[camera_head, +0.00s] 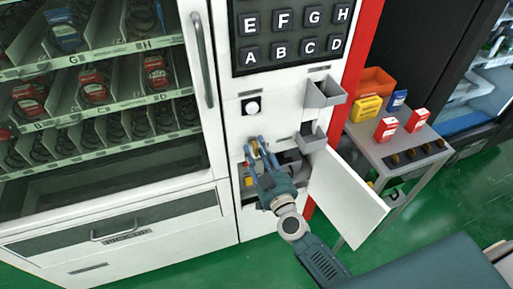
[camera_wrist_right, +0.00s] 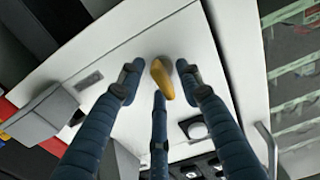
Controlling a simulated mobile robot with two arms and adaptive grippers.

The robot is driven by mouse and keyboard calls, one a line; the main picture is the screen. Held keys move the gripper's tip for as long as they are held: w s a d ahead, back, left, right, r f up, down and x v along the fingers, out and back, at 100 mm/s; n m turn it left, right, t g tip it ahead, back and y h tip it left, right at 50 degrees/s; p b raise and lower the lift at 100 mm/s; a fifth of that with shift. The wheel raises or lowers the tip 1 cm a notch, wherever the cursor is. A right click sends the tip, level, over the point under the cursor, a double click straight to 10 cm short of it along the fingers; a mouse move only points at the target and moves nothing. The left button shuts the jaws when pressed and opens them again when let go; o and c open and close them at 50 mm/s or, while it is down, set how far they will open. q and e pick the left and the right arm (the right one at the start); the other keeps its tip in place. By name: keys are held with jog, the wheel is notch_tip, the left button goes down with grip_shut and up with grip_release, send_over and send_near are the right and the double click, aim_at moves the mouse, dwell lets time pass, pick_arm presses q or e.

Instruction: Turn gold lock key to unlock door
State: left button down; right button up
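The gold key (camera_head: 253,148) is on the white front of the vending machine (camera_head: 231,111), below a round white button. In the right wrist view the gold key (camera_wrist_right: 163,80) is a rounded yellow piece lying between the fingertips of my right gripper (camera_wrist_right: 160,74). The two outer fingers stand apart on either side of it with gaps; the middle finger reaches close below it, and I cannot tell if it touches. In the head view my right gripper (camera_head: 262,150) is at the panel, partly covering the key. My left gripper is not in view.
A small white door (camera_head: 345,197) hangs open to the right of my right gripper, by a compartment with items. Two grey trays, the upper (camera_head: 323,92) among them, jut out above. A side cart (camera_head: 395,145) holds coloured boxes. Green floor (camera_head: 190,268) lies in front.

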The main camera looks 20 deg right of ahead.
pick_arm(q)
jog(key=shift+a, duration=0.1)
pick_arm(e)
jog(key=shift+w, duration=0.35)
grip_shut()
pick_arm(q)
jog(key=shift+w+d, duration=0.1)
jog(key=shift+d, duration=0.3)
